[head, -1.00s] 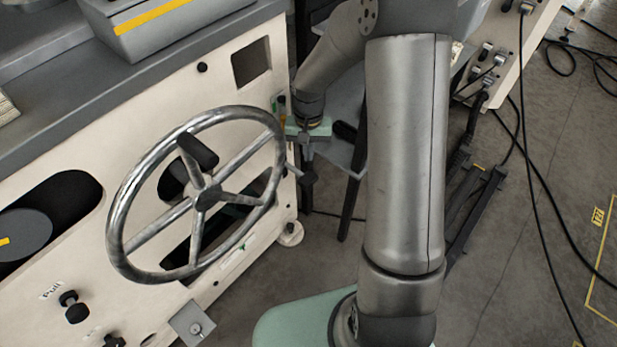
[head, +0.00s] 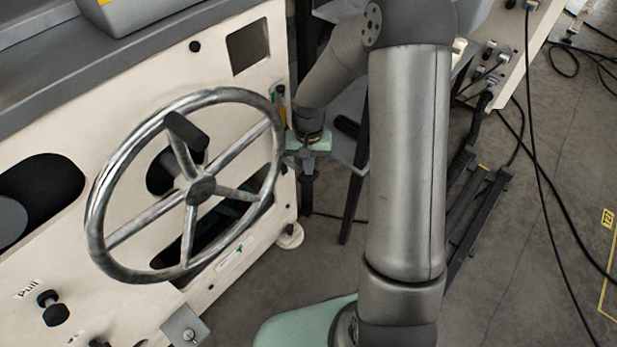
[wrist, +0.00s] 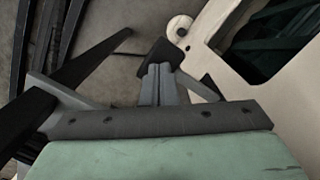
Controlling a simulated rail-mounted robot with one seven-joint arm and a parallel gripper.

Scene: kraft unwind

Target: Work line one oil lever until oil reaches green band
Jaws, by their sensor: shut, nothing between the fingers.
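The oil lever's dark knob (wrist: 160,57) shows in the wrist view just beyond my closed fingertips. A grey rod beside the fingers runs down to the right. My gripper (wrist: 158,88) is shut and empty, its fingertips close against or just above the knob; contact is unclear. In the head view my gripper (head: 308,170) is at the right end of the cream machine, beside the handwheel rim, and hides most of the lever. A small oil gauge (head: 281,95) with green and amber parts is on the machine edge just above it; its exact level is too small to read.
A large metal handwheel (head: 200,190) stands out from the cream machine panel (head: 120,125), left of my gripper. A grey shelf (head: 345,150) and dark frame posts stand behind my arm. Cables cross the open floor (head: 550,220) at right.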

